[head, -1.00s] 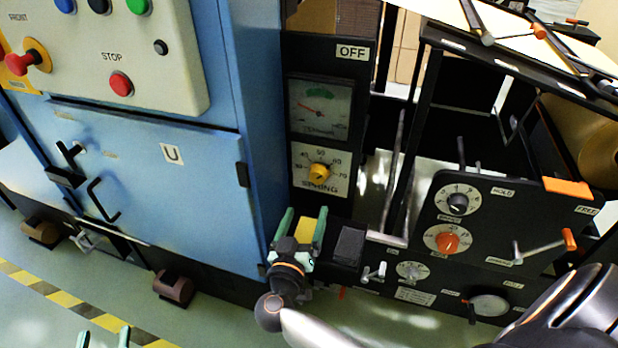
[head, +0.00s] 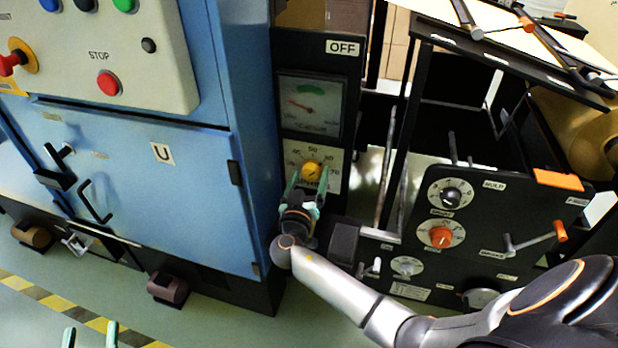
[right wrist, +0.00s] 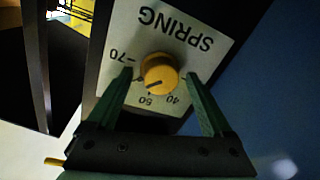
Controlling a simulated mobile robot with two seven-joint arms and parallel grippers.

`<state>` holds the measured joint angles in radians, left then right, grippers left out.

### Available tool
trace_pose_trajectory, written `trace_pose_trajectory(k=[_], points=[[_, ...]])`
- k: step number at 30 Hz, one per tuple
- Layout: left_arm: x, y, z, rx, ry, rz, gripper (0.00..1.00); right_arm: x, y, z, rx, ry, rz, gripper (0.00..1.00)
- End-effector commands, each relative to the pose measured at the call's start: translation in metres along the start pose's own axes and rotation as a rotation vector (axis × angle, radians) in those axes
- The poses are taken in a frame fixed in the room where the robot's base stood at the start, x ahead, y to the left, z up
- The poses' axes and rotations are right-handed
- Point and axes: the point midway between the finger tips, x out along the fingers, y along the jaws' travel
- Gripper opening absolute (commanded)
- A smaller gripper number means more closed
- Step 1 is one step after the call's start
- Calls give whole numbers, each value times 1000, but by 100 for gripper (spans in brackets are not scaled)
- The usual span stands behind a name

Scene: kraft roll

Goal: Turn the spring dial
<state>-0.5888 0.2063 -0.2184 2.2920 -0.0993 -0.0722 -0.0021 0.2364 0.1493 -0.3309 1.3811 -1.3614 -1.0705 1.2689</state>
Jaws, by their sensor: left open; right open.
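The spring dial is a round yellow knob (head: 312,171) on a white scale plate under the meter in the head view. In the right wrist view the knob (right wrist: 160,73) appears upside down with its plate marked SPRING (right wrist: 175,25). A dark mark on the knob points between 50 and 70. My right gripper (head: 306,185) is open just below and in front of the knob in the head view. In the right wrist view its green fingers (right wrist: 160,77) flank the knob with gaps visible; contact is not seen. My left gripper (head: 90,337) is open and empty, low at the left.
The meter (head: 311,105) and OFF label (head: 342,48) are above the dial. A blue cabinet (head: 150,200) stands to the left. A black panel with a grey knob (head: 450,194), an orange knob (head: 440,235) and a crank is at the right. A small dark box (head: 343,243) is near my right arm.

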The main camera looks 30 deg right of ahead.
Motion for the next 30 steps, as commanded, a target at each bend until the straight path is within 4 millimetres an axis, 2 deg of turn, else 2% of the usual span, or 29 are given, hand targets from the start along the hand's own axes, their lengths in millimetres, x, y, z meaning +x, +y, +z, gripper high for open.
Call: trace_pose_trajectory(k=[2,24,30], points=[[0,0,0,2,0,1,60,0,0,0,0,0,0,84],[0,0,0,3,-2,2,60,-1,0,0,0,0,0,1],[0,0,0,3,-2,3,60,-1,0,0,-11,-1,0,0]])
